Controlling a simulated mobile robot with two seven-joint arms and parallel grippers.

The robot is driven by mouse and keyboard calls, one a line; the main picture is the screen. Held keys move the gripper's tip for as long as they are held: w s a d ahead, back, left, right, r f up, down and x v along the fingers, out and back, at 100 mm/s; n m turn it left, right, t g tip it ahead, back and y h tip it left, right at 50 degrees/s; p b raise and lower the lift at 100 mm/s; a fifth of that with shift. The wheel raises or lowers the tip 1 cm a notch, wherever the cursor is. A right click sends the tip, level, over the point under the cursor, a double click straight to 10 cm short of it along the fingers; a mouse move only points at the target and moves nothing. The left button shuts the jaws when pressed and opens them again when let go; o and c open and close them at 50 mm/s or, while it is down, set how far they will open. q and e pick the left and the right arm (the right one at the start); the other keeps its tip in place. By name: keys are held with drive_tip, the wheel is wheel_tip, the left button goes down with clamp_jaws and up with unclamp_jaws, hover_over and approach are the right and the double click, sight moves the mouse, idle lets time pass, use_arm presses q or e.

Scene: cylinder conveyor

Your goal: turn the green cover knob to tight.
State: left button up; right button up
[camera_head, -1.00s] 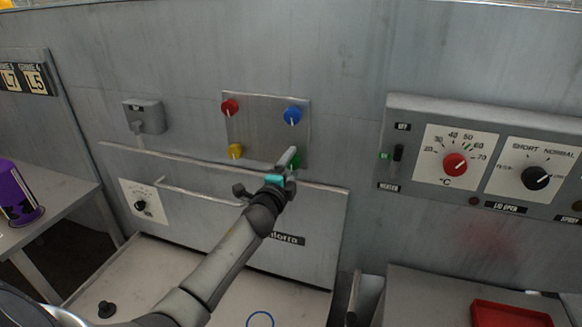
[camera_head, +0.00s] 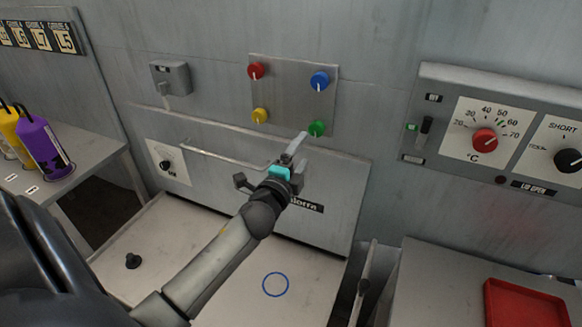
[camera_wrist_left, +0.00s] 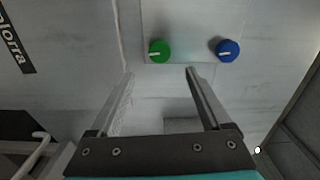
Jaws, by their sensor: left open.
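The green knob (camera_head: 317,128) is at the lower right of a square metal plate with other coloured knobs. A white pointer line shows on it. My left gripper (camera_head: 296,146) is open and empty, just below and left of the green knob in the head view. In the left wrist view the green knob (camera_wrist_left: 160,50) is just beyond the gap between the open fingertips (camera_wrist_left: 159,73). Its pointer line lies nearly horizontal there. The fingers do not hold it. My right gripper is not in view.
A red knob (camera_head: 256,71), a yellow knob (camera_head: 260,116) and a blue knob (camera_head: 319,81) share the plate. A bar handle (camera_head: 225,158) crosses the panel below. A heater panel (camera_head: 440,95) is to the right. A red tray (camera_head: 525,305) is at lower right.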

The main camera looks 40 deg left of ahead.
use_arm(q)
drive_tip(key=shift+v, duration=2.85)
